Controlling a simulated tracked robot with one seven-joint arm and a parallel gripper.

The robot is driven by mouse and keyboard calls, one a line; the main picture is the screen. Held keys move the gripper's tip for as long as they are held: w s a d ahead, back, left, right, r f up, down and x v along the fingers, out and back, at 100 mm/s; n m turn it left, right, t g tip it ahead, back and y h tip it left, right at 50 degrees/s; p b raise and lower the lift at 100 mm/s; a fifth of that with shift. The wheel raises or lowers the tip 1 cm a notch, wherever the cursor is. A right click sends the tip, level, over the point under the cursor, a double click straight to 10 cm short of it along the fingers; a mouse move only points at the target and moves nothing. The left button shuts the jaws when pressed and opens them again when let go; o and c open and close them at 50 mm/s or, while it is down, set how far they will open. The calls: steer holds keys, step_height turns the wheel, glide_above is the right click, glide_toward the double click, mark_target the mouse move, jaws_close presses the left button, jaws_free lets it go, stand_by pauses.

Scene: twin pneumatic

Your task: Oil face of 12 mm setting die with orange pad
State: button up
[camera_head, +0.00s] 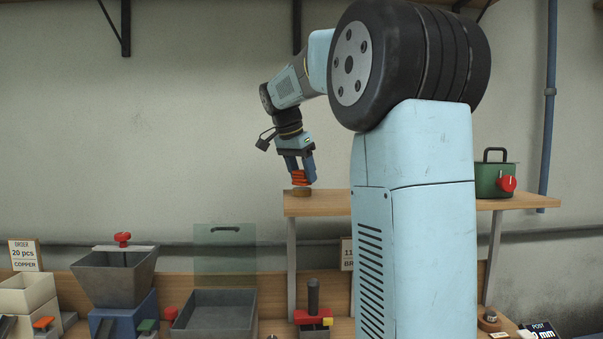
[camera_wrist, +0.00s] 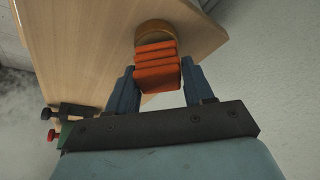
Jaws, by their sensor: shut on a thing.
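The orange pad (camera_head: 300,178) is a ribbed block held between the blue fingers of my gripper (camera_head: 299,168). My gripper is shut on it and points down above the left end of the wooden shelf (camera_head: 325,204). The pad also shows between the fingers in the wrist view (camera_wrist: 157,70). Just below the pad, a round brown dish (camera_head: 298,192) stands near the shelf's end; it also shows in the wrist view (camera_wrist: 154,30). I cannot tell whether pad and dish touch. I cannot identify the 12 mm setting die for certain; a small round piece (camera_head: 490,317) sits at lower right.
A green pot-like unit (camera_head: 495,180) with a red knob stands at the shelf's right. Below are a grey hopper (camera_head: 114,276), a grey tray (camera_head: 213,316) and a small press with a dark post (camera_head: 313,297). A sign ending in "mm" (camera_head: 541,332) is cut off. My column hides the bench's middle.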

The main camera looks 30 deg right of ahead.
steer(key=shift+f, duration=0.6)
stand_by(1.3)
steer(key=shift+r, duration=0.1)
steer(key=shift+r, duration=3.5)
